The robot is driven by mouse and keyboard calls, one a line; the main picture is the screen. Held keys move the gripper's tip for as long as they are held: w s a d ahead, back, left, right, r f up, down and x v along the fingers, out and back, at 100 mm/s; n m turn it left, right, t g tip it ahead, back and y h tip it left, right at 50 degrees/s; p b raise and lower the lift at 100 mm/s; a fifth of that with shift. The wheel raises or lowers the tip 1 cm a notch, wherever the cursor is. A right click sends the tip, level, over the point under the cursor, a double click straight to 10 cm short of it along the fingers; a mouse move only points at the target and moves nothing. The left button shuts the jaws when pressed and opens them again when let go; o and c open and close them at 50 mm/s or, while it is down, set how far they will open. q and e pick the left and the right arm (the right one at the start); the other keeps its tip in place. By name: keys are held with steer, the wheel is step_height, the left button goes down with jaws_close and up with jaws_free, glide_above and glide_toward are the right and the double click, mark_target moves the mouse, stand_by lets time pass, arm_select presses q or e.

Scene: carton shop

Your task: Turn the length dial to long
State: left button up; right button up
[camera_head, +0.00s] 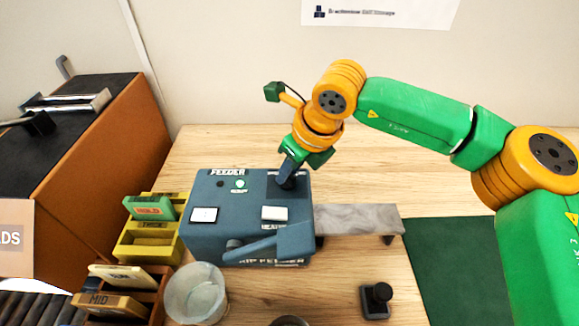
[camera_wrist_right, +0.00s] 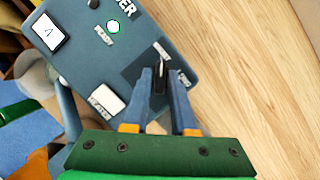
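The blue feeder (camera_head: 228,232) stands on the wooden table and also shows in the right wrist view (camera_wrist_right: 85,62). The length dial (camera_wrist_right: 160,76) is a small black knob on a dark patch of its top. A pale pointer mark lies just past the knob in the right wrist view. My right gripper (camera_head: 287,178) reaches down onto the dial from above. In the right wrist view its two blue fingers (camera_wrist_right: 161,84) are on either side of the knob and appear to touch it. They hide part of the dial's labels, and the setting cannot be read. My left gripper is not in view.
A green ready light (camera_head: 240,185) and a white button (camera_head: 274,213) share the feeder's top. Card trays (camera_head: 150,253) and a clear cup (camera_head: 196,293) stand at its left and front. A grey chute (camera_head: 360,217) extends right, near a green mat (camera_head: 455,275).

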jaws_close()
